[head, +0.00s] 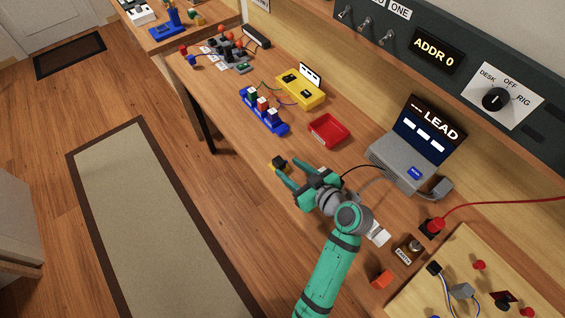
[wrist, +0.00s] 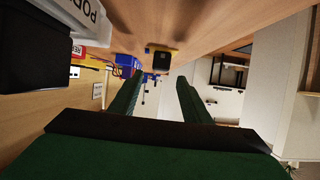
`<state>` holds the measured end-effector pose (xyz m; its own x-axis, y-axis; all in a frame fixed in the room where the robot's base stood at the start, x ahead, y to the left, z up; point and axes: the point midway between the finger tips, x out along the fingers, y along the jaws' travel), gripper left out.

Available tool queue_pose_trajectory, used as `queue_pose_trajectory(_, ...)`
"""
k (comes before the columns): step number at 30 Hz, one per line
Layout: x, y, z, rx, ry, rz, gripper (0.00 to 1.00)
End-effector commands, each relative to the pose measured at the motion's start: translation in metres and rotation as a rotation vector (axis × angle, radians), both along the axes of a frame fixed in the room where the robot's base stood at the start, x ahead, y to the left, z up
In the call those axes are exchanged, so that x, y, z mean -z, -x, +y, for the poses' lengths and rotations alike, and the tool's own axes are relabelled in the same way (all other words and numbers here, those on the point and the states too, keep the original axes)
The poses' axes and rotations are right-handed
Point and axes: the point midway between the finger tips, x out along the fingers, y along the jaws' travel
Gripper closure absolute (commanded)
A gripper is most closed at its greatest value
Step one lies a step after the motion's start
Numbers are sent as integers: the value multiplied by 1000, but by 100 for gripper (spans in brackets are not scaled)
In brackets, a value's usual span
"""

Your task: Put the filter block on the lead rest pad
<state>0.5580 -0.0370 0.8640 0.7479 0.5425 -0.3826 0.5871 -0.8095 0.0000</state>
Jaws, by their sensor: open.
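A small black block with yellow at its edge (head: 279,163) lies near the bench's front edge, just past my fingertips. It also shows in the wrist view (wrist: 162,58), beyond the gap between the fingers. I cannot tell whether it is the filter block, or whether the yellow part is a pad under it. My gripper (head: 286,173) is open, with nothing between its fingers; both fingers show in the wrist view (wrist: 160,82). No pad that I can surely call the lead rest pad shows. A grey device (head: 397,165) has a screen reading LEAD (head: 430,128).
A red tray (head: 328,131), a blue rack (head: 263,124) with several blocks and a yellow box (head: 306,91) stand farther along the bench. Bare bench lies beside the red tray.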

Motion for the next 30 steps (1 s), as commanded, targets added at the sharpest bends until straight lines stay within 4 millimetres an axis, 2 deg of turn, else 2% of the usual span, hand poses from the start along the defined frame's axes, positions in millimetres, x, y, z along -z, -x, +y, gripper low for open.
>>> queue_pose_trajectory(3, -9, 17, -13, 2, 1, 0, 57)
queue_pose_trajectory(10, -19, 37, -26, 0, 0, 0, 57)
queue_pose_trajectory(30, -20, 40, -29, -1, 0, 0, 57)
